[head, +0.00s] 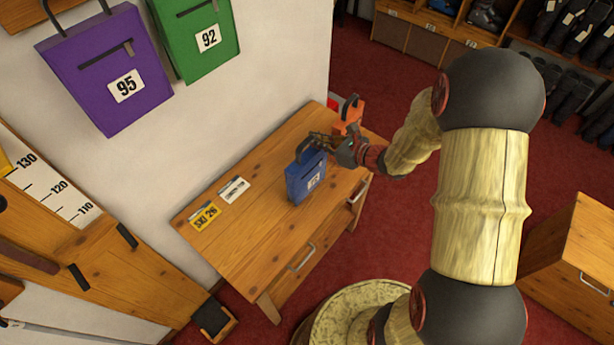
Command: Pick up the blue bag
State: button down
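I also cannot tell whether the bag's base rests on the bench.
An orange bag (349,113) stands behind my gripper at the bench's far end. A yellow card (206,215) and a white card (234,190) lie on the bench (253,238) to the left. Purple (108,75) and green (197,42) bags hang on the wall.

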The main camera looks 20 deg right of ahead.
jog(key=shift+r, duration=0.1)
dwell(0.4)
jog(key=shift+r, duration=0.4)
notch_tip(320, 180, up, 2)
jog(key=shift+r, duration=0.25)
jog(key=s+a+r+p, duration=0.2)
jog(key=s+a+r, duration=0.1)
jog(key=s+r, duration=0.6)
jog(key=s, duration=0.4)
jog(key=shift+s+a+r, duration=0.25)
jog(key=shift+a+r, duration=0.05)
jog(key=shift+r+p, duration=2.15)
jog(key=shift+r, duration=0.4)
